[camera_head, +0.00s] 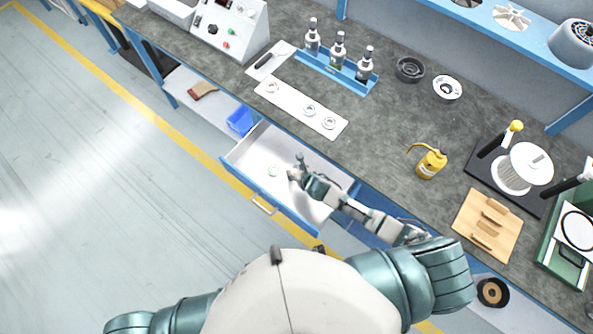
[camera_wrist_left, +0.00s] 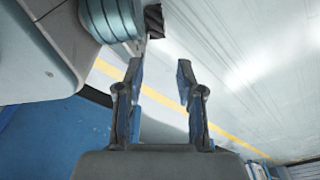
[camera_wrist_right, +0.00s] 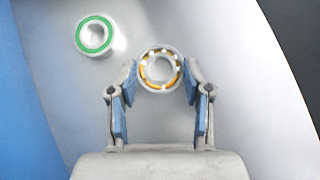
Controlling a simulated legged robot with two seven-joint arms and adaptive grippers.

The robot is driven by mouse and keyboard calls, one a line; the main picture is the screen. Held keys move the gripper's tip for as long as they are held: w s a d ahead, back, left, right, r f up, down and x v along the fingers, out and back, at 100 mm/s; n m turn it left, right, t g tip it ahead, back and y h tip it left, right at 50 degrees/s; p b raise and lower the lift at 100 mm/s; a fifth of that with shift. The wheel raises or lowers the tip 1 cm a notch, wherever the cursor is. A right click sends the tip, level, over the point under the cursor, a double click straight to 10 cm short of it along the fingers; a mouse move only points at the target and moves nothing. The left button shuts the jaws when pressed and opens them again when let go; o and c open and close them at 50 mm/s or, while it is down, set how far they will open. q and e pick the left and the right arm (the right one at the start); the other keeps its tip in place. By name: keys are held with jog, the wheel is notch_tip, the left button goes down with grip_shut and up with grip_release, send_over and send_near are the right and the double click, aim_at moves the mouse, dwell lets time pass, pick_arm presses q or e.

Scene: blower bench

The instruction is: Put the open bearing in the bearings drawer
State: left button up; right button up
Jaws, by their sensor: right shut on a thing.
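The open bearing (camera_wrist_right: 160,69), a metal ring with balls and an orange cage showing, is between the fingertips of my right gripper (camera_wrist_right: 160,82), which is shut on it. In the head view my right gripper (camera_head: 296,172) is over the pulled-out drawer (camera_head: 255,150); the held bearing is hard to make out there. A green-sealed bearing (camera_wrist_right: 96,36) lies on the drawer's pale floor, left of the held one; it also shows in the head view (camera_head: 272,171). My left gripper (camera_wrist_left: 160,75) is open and empty, away from the bench.
A white strip (camera_head: 290,102) with several round parts lies on the bench behind the drawer. A blue bottle rack (camera_head: 335,73), a yellow oil can (camera_head: 431,164) and a wooden board (camera_head: 487,225) stand nearby. A blue bin (camera_head: 240,120) is left of the drawer.

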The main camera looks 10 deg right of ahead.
jog(key=o, duration=1.1)
jog(key=shift+o, duration=0.6)
pick_arm(q)
jog(key=shift+a, duration=0.1)
pick_arm(e)
jog(key=shift+a, duration=0.25)
pick_arm(q)
jog(key=shift+a, duration=0.1)
pick_arm(e)
jog(key=shift+s+r, duration=0.15)
jog(key=shift+r, duration=0.1)
pick_arm(q)
jog(key=s+a+f+p, duration=0.1)
jog(key=s+f+p, duration=0.1)
jog(key=s, duration=0.5)
jog(key=shift+a+f+p, duration=0.15)
jog(key=shift+p, duration=0.25)
pick_arm(e)
jog(key=v, duration=1.1)
jog(key=shift+s+d, duration=0.15)
jog(key=shift+s, duration=0.1)
jog(key=shift+r, duration=0.15)
